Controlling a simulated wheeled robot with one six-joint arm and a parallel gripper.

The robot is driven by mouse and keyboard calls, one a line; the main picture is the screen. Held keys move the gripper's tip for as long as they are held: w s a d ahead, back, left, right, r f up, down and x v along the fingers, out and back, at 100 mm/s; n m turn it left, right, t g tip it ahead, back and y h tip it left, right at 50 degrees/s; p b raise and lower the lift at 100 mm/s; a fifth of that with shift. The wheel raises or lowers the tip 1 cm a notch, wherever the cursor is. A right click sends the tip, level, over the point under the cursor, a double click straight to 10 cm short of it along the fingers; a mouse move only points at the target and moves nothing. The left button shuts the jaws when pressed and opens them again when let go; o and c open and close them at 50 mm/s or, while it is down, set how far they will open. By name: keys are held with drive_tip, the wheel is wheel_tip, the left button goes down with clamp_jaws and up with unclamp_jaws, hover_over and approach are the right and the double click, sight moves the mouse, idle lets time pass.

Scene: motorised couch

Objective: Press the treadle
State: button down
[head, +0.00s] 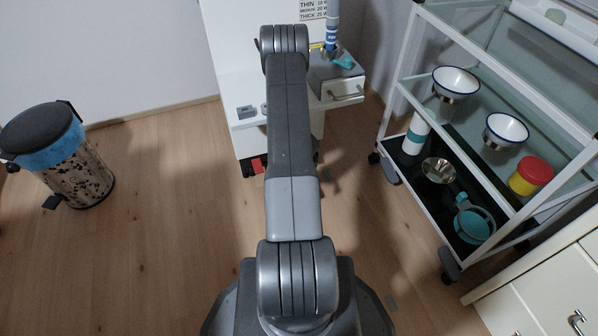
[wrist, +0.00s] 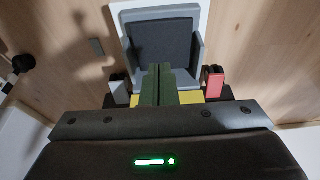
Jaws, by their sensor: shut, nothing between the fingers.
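The treadle (wrist: 166,42) shows in the wrist view as a grey housing with raised sides and a dark, ribbed-looking pad inside. It lies at the top middle of that view. My gripper (wrist: 158,68) is shut and empty, its two dark green fingers side by side. Their tips overlap the near, lower part of the dark pad in the picture. I cannot tell whether they touch it. In the head view the treadle is hidden behind my arm, and only a bit of red and black at my gripper's end shows beside it.
A patterned pedal bin (head: 70,165) stands on the left. A white-framed trolley (head: 384,125) with bowls and jars stands on the right. The white couch unit (head: 232,60) is behind my arm. The wooden floor between bin and arm is clear.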

drive_tip(key=b+x, duration=0.1)
drive_tip(key=x, duration=0.1)
drive_tip(key=b+x, duration=0.1)
drive_tip(key=x, duration=0.2)
drive_tip(key=b+x, duration=0.1)
drive_tip(key=x, duration=0.1)
drive_tip(key=shift+s+d+f, duration=0.15)
drive_tip(key=shift+s+f, duration=0.15)
drive_tip(key=shift+s, duration=0.05)
drive_tip(key=shift+f, duration=0.3)
drive_tip(key=shift+s+d+f+b, duration=0.1)
drive_tip(key=shift+s+f+b, duration=0.1)
drive_tip(key=shift+f, duration=0.35)
drive_tip(key=shift+s+f+b, duration=0.1)
drive_tip(key=shift+s+f, duration=0.05)
drive_tip(key=shift+f, duration=0.4)
drive_tip(key=shift+r, duration=0.1)
drive_tip(key=p+v, duration=0.3)
drive_tip(key=v, duration=0.2)
drive_tip(key=shift+w+r, duration=0.15)
drive_tip(key=shift+r, duration=0.05)
drive_tip(key=s+d+r+p, duration=0.1)
drive_tip(key=s+r+p, duration=0.1)
drive_tip(key=s+r, duration=0.2)
wheel_tip(320, 180, up, 4)
drive_tip(key=shift+f, duration=0.2)
